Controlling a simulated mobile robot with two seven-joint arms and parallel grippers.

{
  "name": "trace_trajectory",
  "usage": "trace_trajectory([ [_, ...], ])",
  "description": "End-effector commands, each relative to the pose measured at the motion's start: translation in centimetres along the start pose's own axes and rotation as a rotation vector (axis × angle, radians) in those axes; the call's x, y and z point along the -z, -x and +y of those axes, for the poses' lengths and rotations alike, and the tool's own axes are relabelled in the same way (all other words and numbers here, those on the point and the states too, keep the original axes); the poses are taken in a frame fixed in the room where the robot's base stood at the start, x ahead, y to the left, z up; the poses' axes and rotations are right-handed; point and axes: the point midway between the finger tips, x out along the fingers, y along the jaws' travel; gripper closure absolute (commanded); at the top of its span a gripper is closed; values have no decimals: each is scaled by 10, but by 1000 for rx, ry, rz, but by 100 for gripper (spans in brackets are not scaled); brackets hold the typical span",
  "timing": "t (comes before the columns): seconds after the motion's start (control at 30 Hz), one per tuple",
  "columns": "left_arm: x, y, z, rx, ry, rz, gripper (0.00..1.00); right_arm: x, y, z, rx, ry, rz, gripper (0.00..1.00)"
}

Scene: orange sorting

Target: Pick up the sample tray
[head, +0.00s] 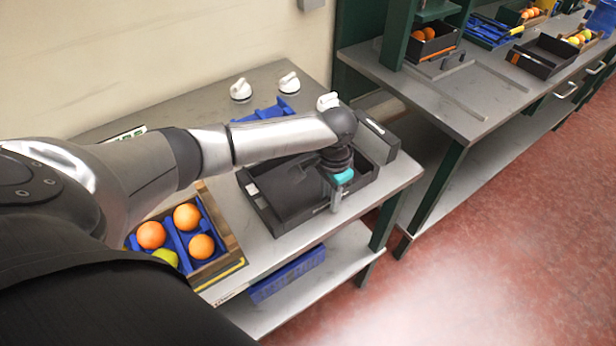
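A black, open, shallow tray (284,192) sits on the grey metal table below my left forearm; it looks empty where I can see into it. A wooden crate (229,243) with blue dividers stands to its left, holding several orange fruits and a yellow-green one. My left gripper (337,205) points down at the front wall of the black tray, with a teal band above its fingers. The fingers overlap that wall in the picture; I cannot tell whether they grip it. My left arm hides the tray's back part. My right gripper is out of view.
White knobbed objects (240,90) and a blue rack (262,112) stand at the back of the table (200,110). A black box (378,140) is right of the tray. A blue crate (288,275) lies on the lower shelf. A second bench (440,90) stands right, beyond a gap.

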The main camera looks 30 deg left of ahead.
Motion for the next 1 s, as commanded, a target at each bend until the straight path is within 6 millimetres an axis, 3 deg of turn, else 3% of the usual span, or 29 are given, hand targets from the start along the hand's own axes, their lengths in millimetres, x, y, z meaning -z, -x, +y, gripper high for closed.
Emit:
trace_trajectory([
  [0.03,0,0,0,0,0,0,76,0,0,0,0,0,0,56],
  [0.27,0,0,0,0,0,0,100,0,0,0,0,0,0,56],
  [1.0,0,0,0,0,0,1,100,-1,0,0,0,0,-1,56],
])
